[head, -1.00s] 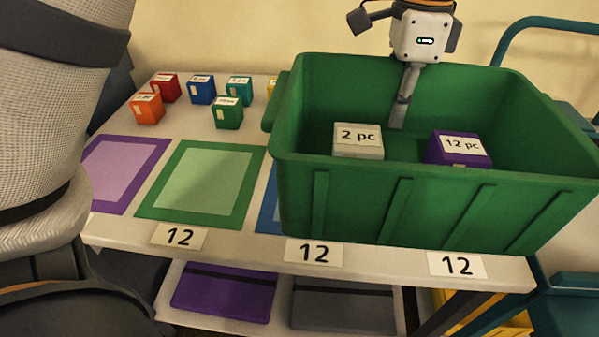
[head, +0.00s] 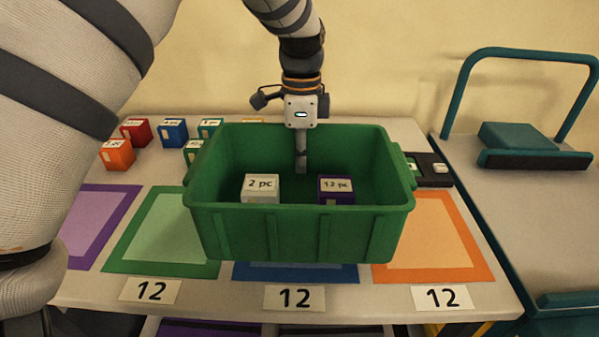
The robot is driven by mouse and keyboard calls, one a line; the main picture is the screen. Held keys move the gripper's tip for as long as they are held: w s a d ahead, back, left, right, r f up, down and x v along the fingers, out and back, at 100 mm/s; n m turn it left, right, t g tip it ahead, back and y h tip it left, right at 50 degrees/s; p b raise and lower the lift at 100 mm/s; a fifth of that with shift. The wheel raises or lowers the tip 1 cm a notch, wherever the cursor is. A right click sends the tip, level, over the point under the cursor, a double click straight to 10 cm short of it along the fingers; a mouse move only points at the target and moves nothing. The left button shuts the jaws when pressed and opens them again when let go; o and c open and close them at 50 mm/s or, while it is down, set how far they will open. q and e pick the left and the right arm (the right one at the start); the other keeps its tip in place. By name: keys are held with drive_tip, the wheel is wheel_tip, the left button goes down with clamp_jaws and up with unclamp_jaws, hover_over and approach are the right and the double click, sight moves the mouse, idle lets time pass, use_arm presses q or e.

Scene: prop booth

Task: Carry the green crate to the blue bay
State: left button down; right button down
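The green crate (head: 300,232) is upright in the middle of the head view and holds a white 2 pc box (head: 261,188) and a purple 12 pc box (head: 336,190). My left gripper (head: 301,148) comes down from above at the crate's far wall. One finger shows inside the wall; the other is hidden behind it, and the grip looks closed on the wall. The blue bay (head: 297,273) is mostly hidden behind the crate, with its front edge showing below. I cannot tell whether the crate touches it. My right gripper is not in view.
A green bay (head: 119,261) lies left of the crate and an orange bay (head: 470,274) right. A purple bay (head: 85,255) is farther left. Several small coloured boxes (head: 172,132) stand at the back left. A teal-railed cart (head: 455,90) stands at the right.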

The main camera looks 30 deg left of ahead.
use_arm(q)
drive_tip(key=shift+a+f, duration=0.2)
drive_tip(key=shift+f, duration=0.7)
drive_tip(key=shift+a+f, duration=0.15)
drive_tip(key=shift+f, duration=0.85)
drive_tip(key=c, duration=1.8)
unclamp_jaws()
wheel_tip(320, 180, up, 12)
drive_tip(key=shift+w, duration=0.15)
